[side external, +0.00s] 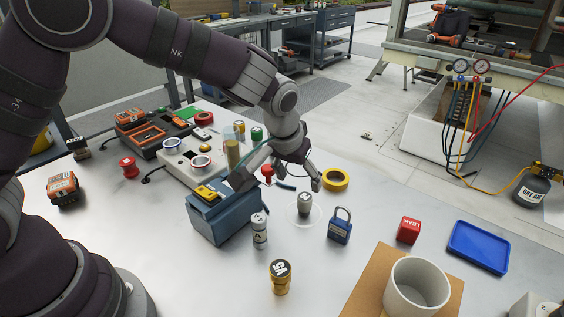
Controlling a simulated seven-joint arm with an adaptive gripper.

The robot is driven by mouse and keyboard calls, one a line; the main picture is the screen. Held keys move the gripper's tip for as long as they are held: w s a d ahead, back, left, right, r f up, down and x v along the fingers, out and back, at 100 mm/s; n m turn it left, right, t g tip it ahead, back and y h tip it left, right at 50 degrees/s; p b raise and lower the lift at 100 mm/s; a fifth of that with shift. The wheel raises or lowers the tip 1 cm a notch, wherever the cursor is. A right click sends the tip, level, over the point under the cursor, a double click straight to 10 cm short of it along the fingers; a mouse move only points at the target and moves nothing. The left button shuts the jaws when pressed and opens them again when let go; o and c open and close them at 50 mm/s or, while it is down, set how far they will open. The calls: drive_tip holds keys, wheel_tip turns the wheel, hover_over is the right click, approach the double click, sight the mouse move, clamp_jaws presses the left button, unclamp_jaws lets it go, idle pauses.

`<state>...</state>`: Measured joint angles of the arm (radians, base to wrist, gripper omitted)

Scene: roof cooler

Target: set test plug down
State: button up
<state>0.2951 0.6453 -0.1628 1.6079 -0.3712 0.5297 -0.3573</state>
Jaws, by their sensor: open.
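A small grey cylinder with a dark label (305,204), which looks like the test plug, stands upright on the table inside a pale ring marking (290,214). My gripper (281,184) is open above and behind it, with its fingers spread wide and nothing visible between them. One finger is by the blue box and the other is just above and right of the grey cylinder. The gripper and the cylinder look apart, though the exact gap is hard to tell from this side.
A blue box (227,220) with a yellow meter (207,192) stands close left. A white-and-black cylinder (259,231), gold jar (280,277), blue padlock (340,226), red block (408,230) and yellow tape roll (336,179) stand around. A blue tray (480,247) lies right, beyond a grey cup (416,287).

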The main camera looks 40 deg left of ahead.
drive_tip(key=s+a+r, duration=0.5)
drive_tip(key=s+r, duration=0.1)
drive_tip(key=r, duration=0.4)
drive_tip(key=s+a+r+m+t, duration=0.1)
drive_tip(key=s+a+m, duration=0.1)
drive_tip(key=s, duration=1)
drive_tip(key=shift+a+h, duration=0.4)
drive_tip(key=shift+a, duration=0.45)
